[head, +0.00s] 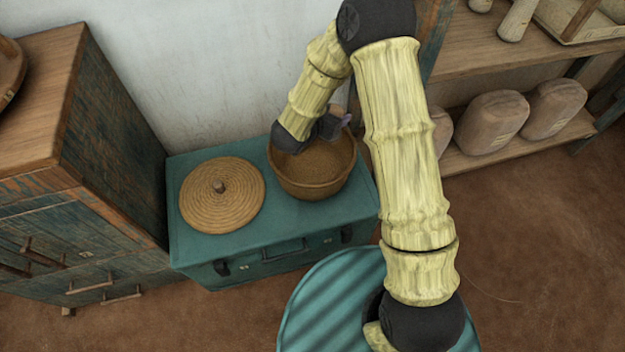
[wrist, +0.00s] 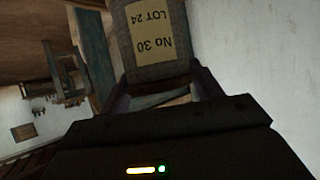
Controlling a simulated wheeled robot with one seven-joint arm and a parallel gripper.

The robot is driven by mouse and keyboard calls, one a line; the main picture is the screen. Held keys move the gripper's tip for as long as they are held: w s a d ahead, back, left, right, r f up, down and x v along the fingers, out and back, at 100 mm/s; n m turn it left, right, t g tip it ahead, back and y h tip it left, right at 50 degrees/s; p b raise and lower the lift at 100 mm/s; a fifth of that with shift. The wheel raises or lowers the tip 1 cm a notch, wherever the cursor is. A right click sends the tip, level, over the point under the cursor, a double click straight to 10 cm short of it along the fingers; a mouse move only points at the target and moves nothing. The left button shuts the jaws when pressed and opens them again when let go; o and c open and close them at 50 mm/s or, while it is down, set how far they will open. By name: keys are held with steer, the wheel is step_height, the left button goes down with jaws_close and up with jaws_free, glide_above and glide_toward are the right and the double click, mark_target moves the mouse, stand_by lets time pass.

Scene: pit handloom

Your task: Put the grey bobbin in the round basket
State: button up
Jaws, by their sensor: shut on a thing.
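The grey bobbin (wrist: 178,68) shows in the wrist view with a tan label reading "No 30 LOT 24", upside down in the picture. My gripper (wrist: 158,90) is shut on it, one finger at each side. In the head view my gripper (head: 341,120) is over the back rim of the round basket (head: 312,190), and the bobbin is mostly hidden there by my arm. The round basket is woven, brown and open, and stands on a teal trunk (head: 262,238). The part of its inside that I can see looks empty.
A round woven lid (head: 222,196) with a knob lies on the trunk left of the basket. A worn wooden cabinet (head: 110,150) stands at the left. A white wall (head: 215,70) is behind. Shelves at the right hold several rounded wooden-looking bundles (head: 492,122).

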steer(key=s+a+f+m+g+h+b, duration=0.1)
steer(key=s+a+f+b, duration=0.1)
steer(key=a+f+b, duration=0.1)
steer(key=shift+s+a+f+b, duration=0.3)
steer(key=shift+s+a+b, duration=0.05)
steer(key=shift+a+b, duration=0.6)
step_height(320, 180, down, 6)
steer(key=b, duration=0.2)
steer(key=shift+f+b, duration=0.15)
steer(key=shift+b, duration=0.15)
steer(key=shift+f, duration=0.1)
steer(key=shift+f+b, duration=0.85)
steer(key=shift+f, duration=0.9)
steer(key=shift+f, duration=0.1)
